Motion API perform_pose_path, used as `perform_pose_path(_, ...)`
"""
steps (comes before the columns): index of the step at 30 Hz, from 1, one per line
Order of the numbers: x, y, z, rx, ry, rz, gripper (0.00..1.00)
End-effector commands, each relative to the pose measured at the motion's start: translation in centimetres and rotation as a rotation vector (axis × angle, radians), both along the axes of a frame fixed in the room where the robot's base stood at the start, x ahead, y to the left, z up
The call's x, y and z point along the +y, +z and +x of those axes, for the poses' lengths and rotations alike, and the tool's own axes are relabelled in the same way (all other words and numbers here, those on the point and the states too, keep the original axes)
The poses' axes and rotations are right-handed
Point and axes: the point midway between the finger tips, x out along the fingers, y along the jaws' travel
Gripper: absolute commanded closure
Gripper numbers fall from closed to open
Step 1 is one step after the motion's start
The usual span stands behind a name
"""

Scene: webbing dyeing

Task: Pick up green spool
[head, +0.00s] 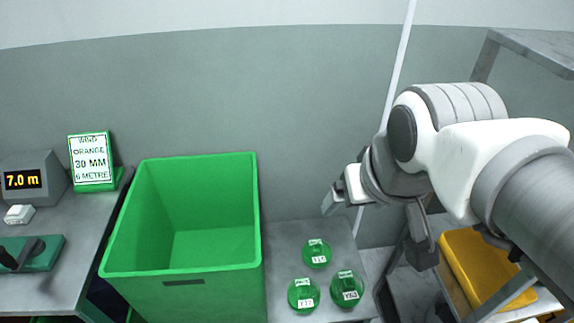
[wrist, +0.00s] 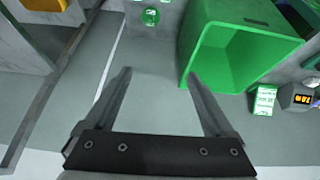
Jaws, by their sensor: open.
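Three green spools with small white labels stand on a grey surface right of the green bin in the head view: a back one (head: 316,254), a front left one (head: 303,295) and a front right one (head: 347,289). Their label codes are too small to read surely. In the wrist view, one green spool (wrist: 151,16) shows at the top edge, beyond the fingertips. My gripper (wrist: 160,78) is open and empty, with its fingers wide apart. In the head view it is above and behind the spools, touching none.
A large, empty-looking green bin (head: 183,267) stands left of the spools. Farther left, a bench holds a display reading 7.0 m (head: 28,180) and a sign reading orange, 30 mm (head: 92,163). A yellow tray (head: 480,270) sits on a rack at right. A pale pole (head: 400,55) rises behind my arm.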

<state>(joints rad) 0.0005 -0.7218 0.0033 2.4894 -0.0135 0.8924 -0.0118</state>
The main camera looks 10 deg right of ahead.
Motion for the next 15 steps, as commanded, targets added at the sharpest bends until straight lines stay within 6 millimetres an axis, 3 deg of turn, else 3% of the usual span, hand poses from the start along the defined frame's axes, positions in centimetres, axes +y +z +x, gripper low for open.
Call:
perform_pose_path(8,-1.2,-3.8,4.8,0.095,0.129,-0.155,0.11)
perform_pose_path(15,-1.9,-8.3,9.6,0.186,0.293,-0.288,0.11)
